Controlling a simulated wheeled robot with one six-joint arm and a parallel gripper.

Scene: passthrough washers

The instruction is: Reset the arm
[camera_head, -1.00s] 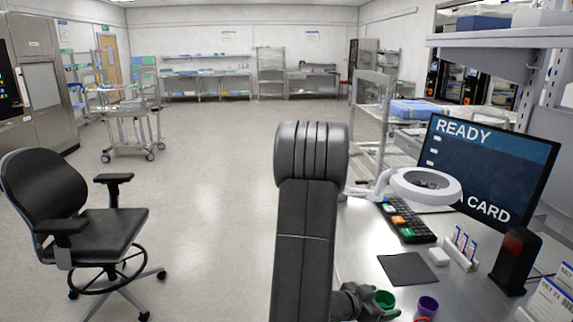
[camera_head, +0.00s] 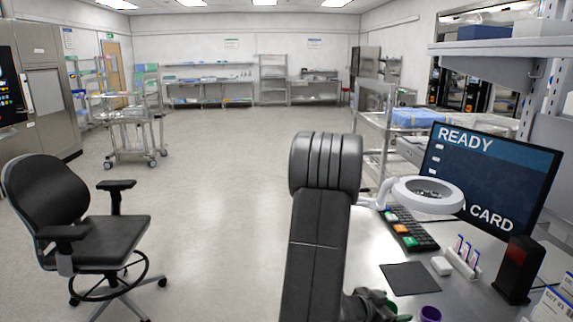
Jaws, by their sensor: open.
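My arm rises in the lower middle of the head view, a black link with a thick ribbed joint on top. My gripper (camera_head: 388,306) is low in the picture, over the near left edge of the steel desk (camera_head: 400,253), and is partly cut off by the bottom edge. Its jaws are open. A purple cup (camera_head: 430,313) stands just to the right, partly cut off.
A black mat (camera_head: 409,278), a keyboard (camera_head: 412,232), a ring lamp (camera_head: 428,194), a monitor (camera_head: 490,180) and a dark box (camera_head: 517,270) crowd the desk. A black chair (camera_head: 100,235) stands at left, a wheeled cart (camera_head: 131,130) behind it. The middle floor is open.

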